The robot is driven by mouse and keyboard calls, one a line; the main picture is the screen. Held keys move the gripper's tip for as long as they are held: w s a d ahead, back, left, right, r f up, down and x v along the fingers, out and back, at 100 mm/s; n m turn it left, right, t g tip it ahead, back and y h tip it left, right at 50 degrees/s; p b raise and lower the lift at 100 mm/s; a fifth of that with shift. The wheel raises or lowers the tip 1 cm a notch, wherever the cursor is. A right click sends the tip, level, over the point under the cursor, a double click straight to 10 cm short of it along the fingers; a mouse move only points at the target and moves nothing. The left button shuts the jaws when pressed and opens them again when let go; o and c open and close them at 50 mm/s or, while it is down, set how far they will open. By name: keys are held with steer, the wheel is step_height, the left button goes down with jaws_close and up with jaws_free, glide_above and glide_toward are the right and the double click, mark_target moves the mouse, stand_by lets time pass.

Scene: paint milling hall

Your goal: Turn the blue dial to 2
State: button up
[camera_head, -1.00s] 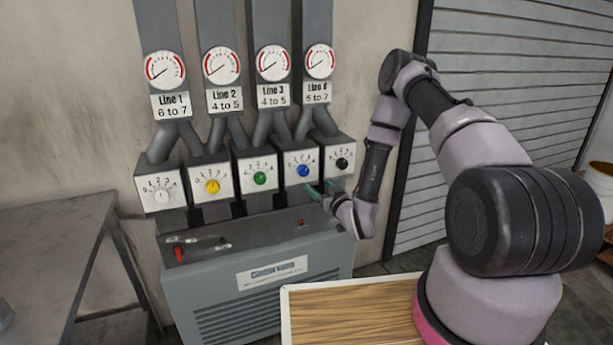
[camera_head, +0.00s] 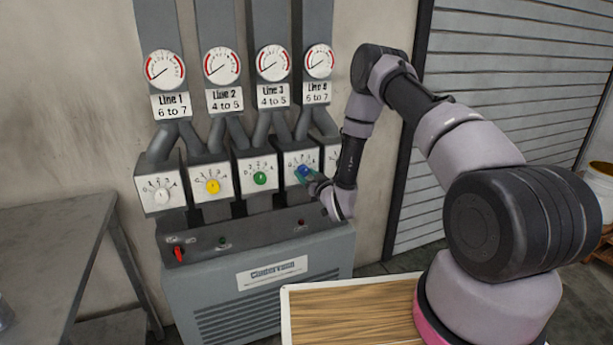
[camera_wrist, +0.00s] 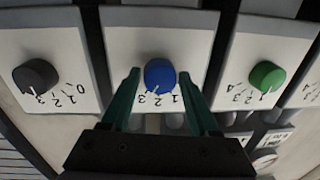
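The blue dial (camera_head: 303,170) sits on a white panel with a printed number scale, fourth from the left in the row. In the wrist view, which shows the panels upside down, the blue dial (camera_wrist: 159,73) lies between the two teal fingers of my gripper (camera_wrist: 159,76). The fingers are open, one on each side, with a visible gap to the dial. The dial's pale pointer mark is near the 2 and 3; the exact reading is hard to tell. In the head view my gripper (camera_head: 313,180) partly covers the dial's panel.
The green dial (camera_head: 260,178) and black dial (camera_wrist: 36,76) flank the blue one. Yellow (camera_head: 212,186) and white (camera_head: 162,196) dials are further left. Below is a grey cabinet (camera_head: 215,295) with a red switch (camera_head: 179,254). Gauges and pipes rise above.

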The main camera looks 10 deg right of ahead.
jaws_close()
steer(key=shift+d+n, duration=0.1)
steer(key=shift+n, duration=2.7)
steer(key=o, duration=0.6)
jaws_free()
steer(key=shift+c, duration=0.2)
